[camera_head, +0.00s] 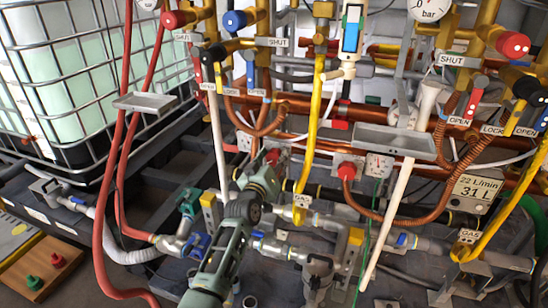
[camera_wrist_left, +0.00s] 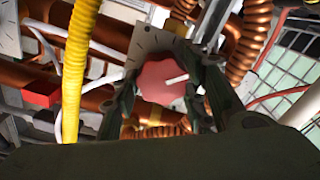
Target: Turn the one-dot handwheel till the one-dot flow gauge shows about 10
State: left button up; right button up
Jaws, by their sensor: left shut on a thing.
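A red handwheel (camera_wrist_left: 158,82) with a white pointer bar sits between the two dark fingers of my left gripper (camera_wrist_left: 165,95) in the wrist view. The fingers are shut on it from both sides. Behind it is a pale plate (camera_wrist_left: 148,40) with dark tick marks. In the head view my left gripper (camera_head: 266,168) reaches up to this wheel, which it mostly hides. A second red handwheel (camera_head: 347,171) sits on its own plate to the right. I cannot make out dots on either wheel. I cannot identify a one-dot flow gauge. My right gripper is not in view.
A yellow hose (camera_head: 313,120) hangs close right of my left gripper. Copper pipes (camera_head: 390,139) run behind. Red hoses (camera_head: 112,170) and a caged white tank (camera_head: 75,70) stand left. A pressure gauge (camera_head: 429,8) is cut off at the top. A small metal tray (camera_head: 395,139) juts out right.

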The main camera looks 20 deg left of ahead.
pick_arm(q)
jog(key=shift+d, duration=0.1)
jog(key=o, duration=1.1)
jog(key=shift+s, duration=0.1)
jog(key=shift+s, duration=0.2)
jog(key=s, duration=0.7)
jog(key=shift+s, duration=0.15)
